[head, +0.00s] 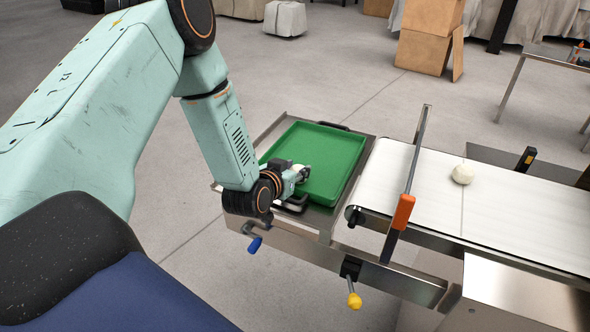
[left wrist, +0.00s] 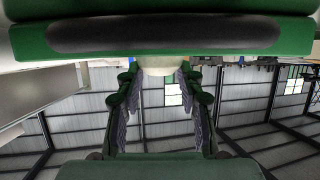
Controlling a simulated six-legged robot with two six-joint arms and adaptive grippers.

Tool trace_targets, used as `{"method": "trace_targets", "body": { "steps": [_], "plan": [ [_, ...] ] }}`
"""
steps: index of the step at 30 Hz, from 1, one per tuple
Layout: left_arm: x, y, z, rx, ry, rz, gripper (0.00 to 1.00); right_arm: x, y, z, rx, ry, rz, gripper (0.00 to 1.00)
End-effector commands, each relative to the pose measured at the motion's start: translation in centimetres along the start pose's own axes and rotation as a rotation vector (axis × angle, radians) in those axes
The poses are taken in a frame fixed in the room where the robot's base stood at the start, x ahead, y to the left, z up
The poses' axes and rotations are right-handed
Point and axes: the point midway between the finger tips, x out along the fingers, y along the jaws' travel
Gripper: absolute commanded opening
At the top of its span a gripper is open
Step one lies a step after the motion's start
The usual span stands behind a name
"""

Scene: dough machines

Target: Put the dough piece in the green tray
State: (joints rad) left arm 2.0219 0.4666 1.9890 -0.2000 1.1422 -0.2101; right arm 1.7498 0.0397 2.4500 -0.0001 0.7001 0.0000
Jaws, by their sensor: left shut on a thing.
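The green tray (head: 335,160) sits on a metal shelf left of the conveyor. My left gripper (head: 302,174) is at the tray's near left side, low over it. In the left wrist view, a pale dough piece (left wrist: 160,65) is between the tips of the two fingers, and the gripper is shut on it. The green tray's rim (left wrist: 25,41) fills the top of that view. In the head view the held dough is small and partly hidden by the gripper. I cannot tell whether it touches the tray floor. My right gripper is not in view.
Another round dough piece (head: 463,174) lies on the white conveyor belt (head: 520,215). A metal bar with an orange end (head: 403,212) crosses the belt's near end. Blue (head: 255,245) and yellow (head: 354,300) handles stick out in front. Most of the tray is clear.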

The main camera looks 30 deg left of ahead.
Motion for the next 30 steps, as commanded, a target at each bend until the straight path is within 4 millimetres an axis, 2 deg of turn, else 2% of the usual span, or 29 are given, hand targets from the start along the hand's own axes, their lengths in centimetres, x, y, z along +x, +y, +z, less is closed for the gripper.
{"method": "trace_targets", "body": {
  "steps": [4, 5, 13, 24, 30],
  "plan": [
    [0.1, 0.0, 0.3, 0.001, 0.000, 0.000, 0.05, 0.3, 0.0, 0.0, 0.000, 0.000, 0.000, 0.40],
    [0.1, 0.0, 0.3, 0.000, 0.000, 0.000, 0.39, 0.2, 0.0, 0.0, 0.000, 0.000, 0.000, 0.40],
    [0.1, 0.0, 0.2, 0.000, 0.000, 0.000, 0.62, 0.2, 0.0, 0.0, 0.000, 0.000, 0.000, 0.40],
    [-0.1, 0.0, -0.1, 0.000, 0.000, 0.000, 0.62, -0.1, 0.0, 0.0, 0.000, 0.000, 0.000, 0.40],
    [-3.0, 0.0, -0.1, -0.004, -0.003, 0.000, 0.62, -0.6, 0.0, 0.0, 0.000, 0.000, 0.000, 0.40]
  ]
}}
